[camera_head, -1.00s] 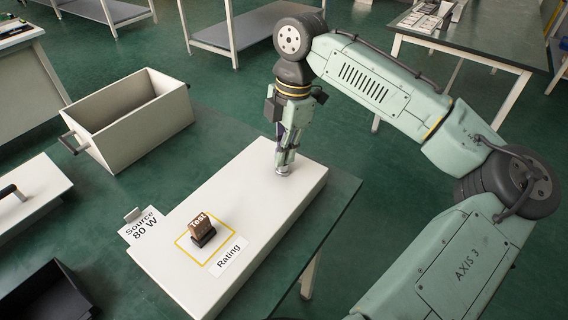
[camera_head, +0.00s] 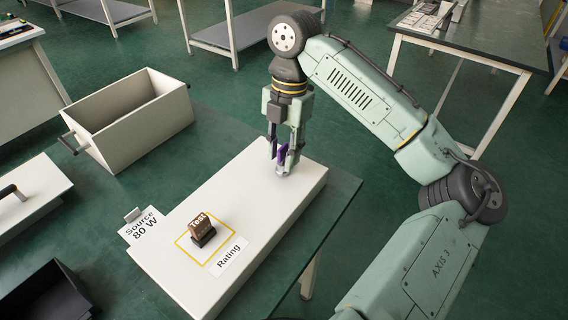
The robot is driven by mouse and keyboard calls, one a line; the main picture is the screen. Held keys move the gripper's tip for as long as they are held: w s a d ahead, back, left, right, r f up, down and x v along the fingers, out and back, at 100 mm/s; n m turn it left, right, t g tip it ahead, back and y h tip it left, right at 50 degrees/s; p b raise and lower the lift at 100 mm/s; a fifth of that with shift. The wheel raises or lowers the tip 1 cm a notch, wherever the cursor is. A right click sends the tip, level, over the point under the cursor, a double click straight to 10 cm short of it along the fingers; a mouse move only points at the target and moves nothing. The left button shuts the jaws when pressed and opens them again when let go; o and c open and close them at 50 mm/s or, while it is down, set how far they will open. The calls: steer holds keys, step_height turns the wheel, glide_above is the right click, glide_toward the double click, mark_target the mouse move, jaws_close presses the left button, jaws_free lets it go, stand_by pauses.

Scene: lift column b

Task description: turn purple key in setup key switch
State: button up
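A purple key (camera_head: 282,156) stands upright in a round grey key switch (camera_head: 284,171) near the far end of the white box top. My gripper (camera_head: 283,157) points down over it. Its two fingers are apart, one on each side of the key, with a gap showing on the left. The right finger is close to the key, and I cannot tell whether it touches. The lower part of the switch is small and partly covered by the fingers.
An open cream bin (camera_head: 128,128) stands at the left. The box top between block and switch is clear.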

mark_target(283, 146)
steer(key=r+p, duration=0.4)
steer(key=p, duration=0.1)
steer(key=r+p, duration=0.2)
steer(key=shift+w+d+p, duration=0.25)
steer(key=shift+w+p, duration=0.05)
steer(key=shift+w, duration=0.05)
stand_by(0.4)
